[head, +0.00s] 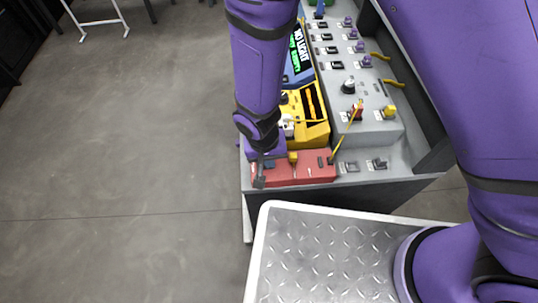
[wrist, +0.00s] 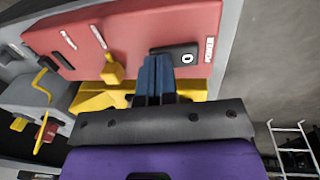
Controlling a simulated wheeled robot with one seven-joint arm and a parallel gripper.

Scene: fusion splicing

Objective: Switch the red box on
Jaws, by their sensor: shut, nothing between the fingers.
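The red box (head: 312,170) sits at the front edge of the grey bench, and it fills the upper part of the wrist view (wrist: 130,35). A black rocker switch (wrist: 187,57) with a white circle mark lies on its face beside a "POWER" label (wrist: 209,50). My gripper (wrist: 153,62) has its blue fingers together and empty. The fingertips are at the left end of the switch and overlap it in the picture; I cannot tell whether they touch it. In the head view my gripper (head: 268,165) is over the left end of the red box.
A yellow knob (wrist: 113,72) sticks out of the red box near my fingers. A grey panel (head: 375,128) with switches and cables is to the right. Open floor lies left.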

